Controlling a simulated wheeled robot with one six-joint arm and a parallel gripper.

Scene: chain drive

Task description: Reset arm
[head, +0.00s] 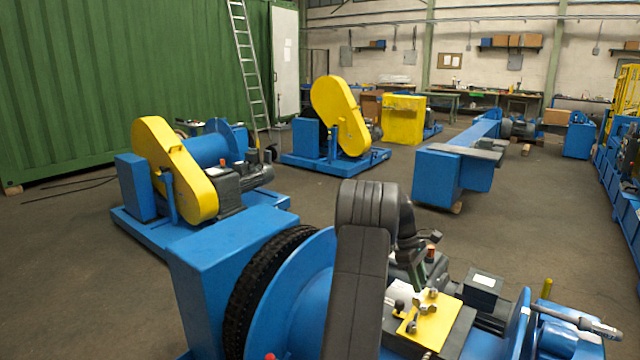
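My dark grey arm (362,240) rises from the bottom middle of the head view and bends over at the top to the right. Its end hangs down over the near blue machine (290,290), above a yellow plate (433,316) with bolts on it. My gripper (418,282) appears at the end of this arm, close over the plate. It is small and partly merged with the machine parts behind it. I cannot tell whether its fingers are open, whether they hold anything, or whether they touch the plate.
A chain (262,285) runs around the near machine's large blue wheel. A blue machine with a yellow guard (178,165) stands left, another yellow-guarded one (341,115) behind. A long blue machine (455,165) stands right of centre. The floor (530,225) is open at right.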

